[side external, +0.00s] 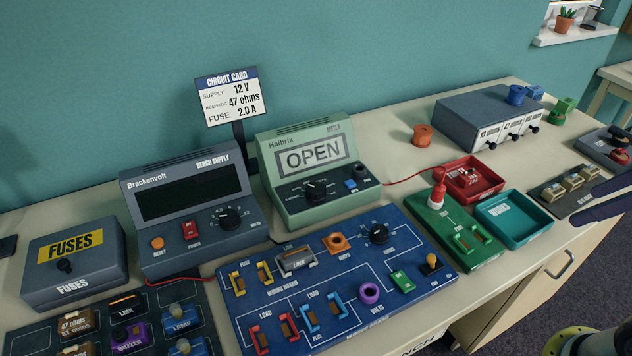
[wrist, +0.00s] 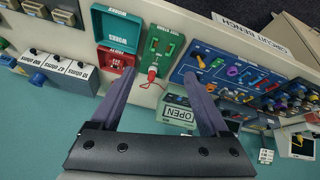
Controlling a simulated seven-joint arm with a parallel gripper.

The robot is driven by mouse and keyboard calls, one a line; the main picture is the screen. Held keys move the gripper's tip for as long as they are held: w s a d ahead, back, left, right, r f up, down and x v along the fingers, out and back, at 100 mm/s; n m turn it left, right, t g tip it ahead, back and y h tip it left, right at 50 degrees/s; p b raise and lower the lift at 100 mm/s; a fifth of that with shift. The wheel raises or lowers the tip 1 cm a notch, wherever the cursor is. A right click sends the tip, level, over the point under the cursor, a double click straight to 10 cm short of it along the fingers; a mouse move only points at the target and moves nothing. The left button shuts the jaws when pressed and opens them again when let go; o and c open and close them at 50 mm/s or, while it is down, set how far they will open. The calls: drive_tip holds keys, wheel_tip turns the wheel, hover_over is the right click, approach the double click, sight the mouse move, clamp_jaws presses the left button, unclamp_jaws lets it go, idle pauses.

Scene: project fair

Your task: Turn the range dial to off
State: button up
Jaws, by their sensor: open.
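The green Halbrix meter (side external: 318,165) stands on the bench, its display reading OPEN. Its black dial (side external: 313,189) sits on the lower front panel, left of a blue button; the small markings around it are too fine to read. In the wrist view the meter (wrist: 175,115) appears upside down, between my fingers and partly behind the right one. My gripper (wrist: 163,79) is open and empty, above the bench and apart from the meter.
The Brackenvolt bench supply (side external: 188,206) stands left of the meter. The blue wiring board (side external: 330,285) lies in front. A red lead (side external: 408,178) runs right from the meter to the green test stand (side external: 451,226). Red (side external: 482,175) and teal (side external: 514,218) trays lie further right.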

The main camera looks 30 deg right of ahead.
drive_tip(key=w+a+r+n+g, duration=0.15)
drive_tip(key=w+r+n, duration=0.35)
drive_tip(key=w+r, duration=0.7)
drive_tip(key=w+a+r+n, duration=0.4)
drive_tip(key=w+a, duration=0.2)
drive_tip(key=w, duration=0.4)
drive_tip(key=n+g, duration=0.4)
drive_tip(key=n, duration=0.1)
hover_over(316, 187)
wheel_tip(316, 187, down, 19)
wheel_tip(316, 187, down, 13)
drive_tip(key=shift+f, duration=0.1)
clamp_jaws()
